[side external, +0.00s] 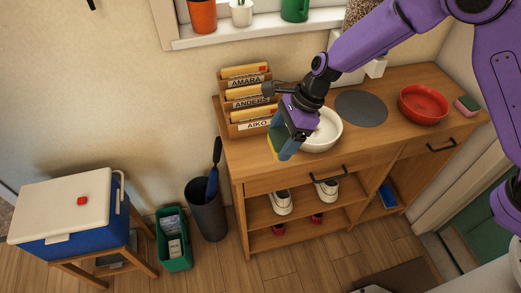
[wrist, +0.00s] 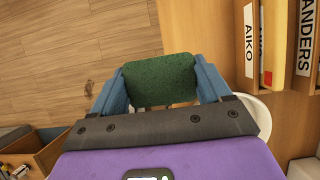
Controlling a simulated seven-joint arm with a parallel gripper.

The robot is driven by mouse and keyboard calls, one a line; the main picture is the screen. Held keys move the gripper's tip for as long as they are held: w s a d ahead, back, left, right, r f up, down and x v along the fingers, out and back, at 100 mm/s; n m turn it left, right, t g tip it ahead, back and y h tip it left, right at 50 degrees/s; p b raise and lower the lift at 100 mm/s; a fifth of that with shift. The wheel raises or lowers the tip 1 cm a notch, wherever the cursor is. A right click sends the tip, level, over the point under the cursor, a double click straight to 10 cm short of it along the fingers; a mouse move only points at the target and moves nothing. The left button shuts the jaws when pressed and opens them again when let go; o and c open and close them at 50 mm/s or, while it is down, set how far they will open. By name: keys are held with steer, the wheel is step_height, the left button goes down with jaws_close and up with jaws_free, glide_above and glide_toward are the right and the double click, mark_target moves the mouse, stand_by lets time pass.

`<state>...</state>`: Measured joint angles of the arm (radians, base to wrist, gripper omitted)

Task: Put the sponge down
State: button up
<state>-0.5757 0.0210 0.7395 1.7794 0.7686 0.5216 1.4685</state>
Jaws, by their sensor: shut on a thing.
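My gripper (side external: 284,148) is shut on a sponge (wrist: 160,80), with a blue finger on either side of it. The gripper partly covers the bowl. A second sponge (side external: 467,106), green and pink, lies at the top's right end.
Name-labelled folders (side external: 246,98) stand at the back left of the top. A grey round mat (side external: 361,108) is bare; a red bowl (side external: 424,104) is right of it. A dark bin (side external: 207,215), green box (side external: 173,240) and cooler (side external: 70,212) stand left.

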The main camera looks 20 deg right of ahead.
glide_above(255, 161)
steer(key=d, duration=0.2)
step_height(255, 161, down, 6)
steer(key=shift+a+f, duration=0.15)
steer(key=shift+f, duration=1.65)
steer(key=shift+f, duration=0.1)
steer(key=o, duration=0.9)
steer(key=v, duration=1.2)
